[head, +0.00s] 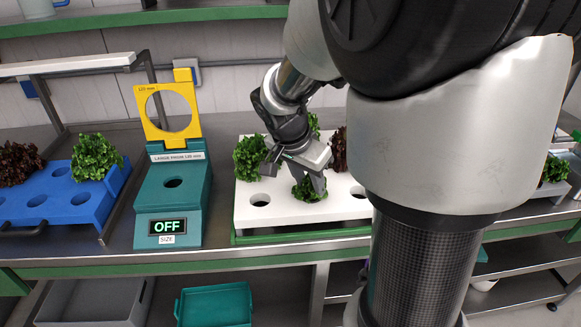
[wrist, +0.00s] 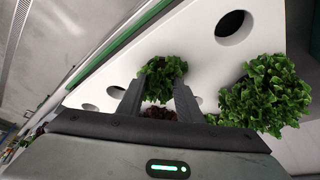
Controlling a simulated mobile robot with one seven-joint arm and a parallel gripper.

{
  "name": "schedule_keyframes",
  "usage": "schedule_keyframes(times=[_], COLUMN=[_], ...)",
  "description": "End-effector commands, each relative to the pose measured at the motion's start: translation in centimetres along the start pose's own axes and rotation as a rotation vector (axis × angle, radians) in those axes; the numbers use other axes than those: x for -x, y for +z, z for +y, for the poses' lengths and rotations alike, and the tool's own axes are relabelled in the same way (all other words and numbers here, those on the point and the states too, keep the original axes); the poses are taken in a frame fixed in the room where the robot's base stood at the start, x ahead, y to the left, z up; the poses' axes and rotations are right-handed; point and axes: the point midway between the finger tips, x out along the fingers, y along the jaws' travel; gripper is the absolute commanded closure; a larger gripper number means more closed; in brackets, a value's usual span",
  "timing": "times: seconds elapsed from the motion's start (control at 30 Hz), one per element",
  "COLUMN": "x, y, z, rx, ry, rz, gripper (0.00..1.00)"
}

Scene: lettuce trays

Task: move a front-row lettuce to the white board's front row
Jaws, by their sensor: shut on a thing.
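My gripper (head: 311,176) is shut on a green lettuce (head: 308,190) at the white board's front row. The same lettuce (wrist: 164,70) shows between the two fingertips in the wrist view. The white board (head: 240,214) has an open front-row hole to the left of this lettuce and another to its right. The lettuce's base is hidden, so I cannot tell whether it is seated in a hole. A green lettuce (head: 250,157) stands in the back row at left; a dark red one (head: 339,150) stands farther right, partly behind my arm.
A blue tray (head: 60,211) at left holds a dark red lettuce (head: 18,163) and a green lettuce (head: 96,157) beside empty holes. A teal sizing stand (head: 172,208) with a yellow ring gauge (head: 148,108) reads OFF between tray and board. My arm covers the board's right part.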

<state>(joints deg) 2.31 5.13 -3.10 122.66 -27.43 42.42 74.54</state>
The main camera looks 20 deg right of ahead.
Motion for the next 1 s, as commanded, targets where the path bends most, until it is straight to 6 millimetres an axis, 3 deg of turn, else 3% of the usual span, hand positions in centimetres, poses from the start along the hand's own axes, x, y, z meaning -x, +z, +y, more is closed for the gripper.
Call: schedule_keyframes(times=[0.3,0.33,0.43,0.67,0.77,1.0], x=[-0.03,-0.03,-0.03,-0.04,-0.05,-0.03], y=[0.02,0.02,0.03,0.03,0.03,0.02], z=[-0.01,0.0,0.0,0.01,0.01,0.01], rx=[0.0,0.0,0.0,0.0,0.0,0.0], ry=[0.0,0.0,0.0,0.0,0.0,0.0], rz=[0.0,0.0,0.0,0.0,0.0,0.0], gripper=[1.0,0.64,0.47,0.44,0.3,0.3])
